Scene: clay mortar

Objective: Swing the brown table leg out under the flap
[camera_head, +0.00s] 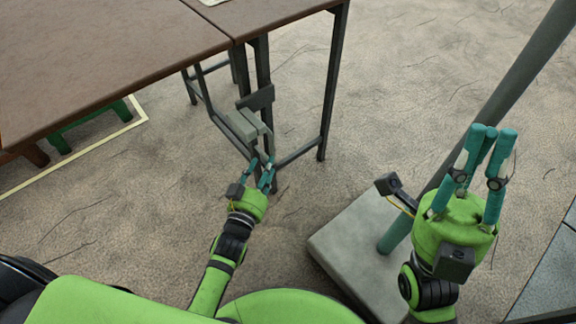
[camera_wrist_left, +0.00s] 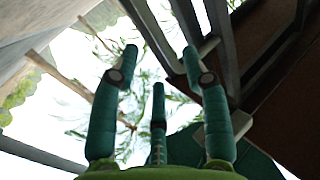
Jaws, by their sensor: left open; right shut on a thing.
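The brown table (camera_head: 110,60) has a narrower flap (camera_head: 262,14) at its right side. Dark legs and rails stand below; an outer leg (camera_head: 334,85) is under the flap's right end, and another dark leg (camera_head: 262,62) stands left of it. I cannot tell which one swings. My left gripper (camera_head: 258,172) is open, low by the leg frame, fingers towards it. In the left wrist view its spread fingers (camera_wrist_left: 160,65) have dark bars beyond them; contact is unclear. My right gripper (camera_head: 485,140) is shut, fingers up, away from the table; what it holds does not show.
A grey-green pole (camera_head: 520,70) rises from a square base (camera_head: 340,235) and passes behind my right gripper's fingers. A green stool-like piece (camera_head: 88,124) is under the table's left. Sandy floor is clear at upper right.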

